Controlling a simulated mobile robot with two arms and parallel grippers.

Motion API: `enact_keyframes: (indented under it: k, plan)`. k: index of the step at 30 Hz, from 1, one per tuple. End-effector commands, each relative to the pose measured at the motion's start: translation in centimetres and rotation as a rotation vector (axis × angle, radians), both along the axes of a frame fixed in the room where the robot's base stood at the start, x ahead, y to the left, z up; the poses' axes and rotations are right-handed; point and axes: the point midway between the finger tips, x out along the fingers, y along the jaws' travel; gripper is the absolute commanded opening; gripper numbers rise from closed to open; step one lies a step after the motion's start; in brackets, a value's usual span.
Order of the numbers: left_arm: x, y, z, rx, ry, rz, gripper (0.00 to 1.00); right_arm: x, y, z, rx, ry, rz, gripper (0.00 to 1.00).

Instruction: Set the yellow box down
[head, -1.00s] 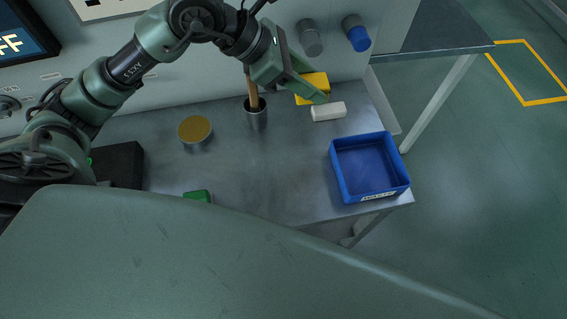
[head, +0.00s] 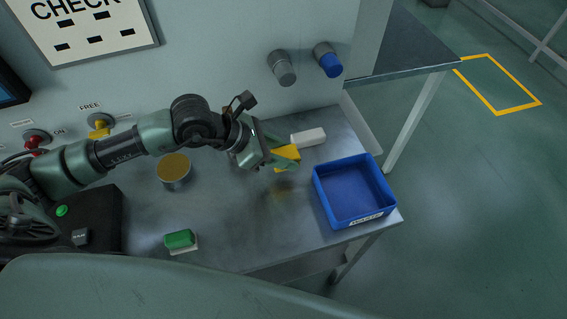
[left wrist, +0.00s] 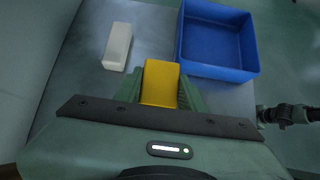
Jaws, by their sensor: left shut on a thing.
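The yellow box (head: 287,154) is between the fingers of my left gripper (head: 280,157), which is shut on it. In the left wrist view the yellow box (left wrist: 161,83) sits between the green fingers of the left gripper (left wrist: 160,92). A yellowish reflection lies on the metal bench below it, and the box looks held above the bench top (head: 245,215). The gripper is left of the blue bin and just in front of the white block. Part of the box is hidden by a finger in the head view. A small, dark part of my other arm may show at the right edge of the left wrist view.
The open blue bin (head: 353,193) looks empty. A white block (head: 308,136) lies behind the gripper. A round tin with a yellow-brown top (head: 174,171) and a green block on a pale base (head: 180,240) stand left. The bench's front middle is clear.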

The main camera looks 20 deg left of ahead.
Motion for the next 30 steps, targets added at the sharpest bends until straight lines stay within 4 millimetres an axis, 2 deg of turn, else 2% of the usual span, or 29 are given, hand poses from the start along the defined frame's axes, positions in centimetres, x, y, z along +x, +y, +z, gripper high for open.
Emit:
enact_keyframes:
  k: [5,12,23,24,26,30]
  plan:
    - [-0.1,0.0,-1.2,-0.001,0.001,-0.001,0.0,-0.2,0.0,0.1,-0.001,0.003,0.0,0.36]
    - [0.0,0.0,-4.5,-0.001,0.001,0.0,0.0,-0.2,0.0,0.4,-0.001,0.003,-0.001,0.36]
    - [0.0,0.0,-5.1,0.0,-0.001,-0.001,0.0,-0.1,0.0,-0.1,0.0,0.002,0.0,0.36]
    - [0.0,0.0,-5.2,0.0,-0.001,-0.001,0.42,-0.1,0.0,-0.1,0.0,0.002,0.0,0.36]
    - [0.0,0.0,-5.0,0.0,-0.001,-0.001,0.59,-0.1,0.0,0.1,0.0,0.001,0.0,0.36]
    - [0.0,0.0,-5.0,0.0,-0.001,-0.001,0.61,0.0,0.1,0.1,0.001,0.0,0.0,0.36]
